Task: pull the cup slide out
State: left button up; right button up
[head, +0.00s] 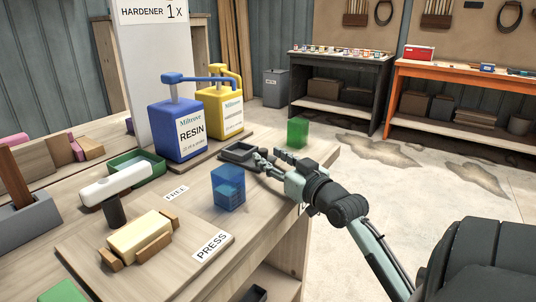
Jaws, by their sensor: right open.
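A small dark tray (236,154), which looks like the cup slide, sits at the front of the wooden base board under the pumps. A blue resin pump bottle (178,122) and a yellow bottle (232,103) stand behind it. My right gripper (262,161) is open at the right end of the tray, its fingers pointing left. The fingers overlap the tray's end in the head view, so I cannot tell whether they touch it. My left gripper is not in view.
A translucent blue block (228,188) stands in front of the tray. A green block (297,132) is at the table's right corner. A white-headed mallet (113,185), a green tray (133,170) and a yellowish block (140,236) on the press board lie to the left.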

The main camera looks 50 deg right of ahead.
jog(key=shift+w+d, duration=0.1)
jog(key=shift+w, duration=0.5)
jog(key=shift+c, duration=0.3)
grip_shut()
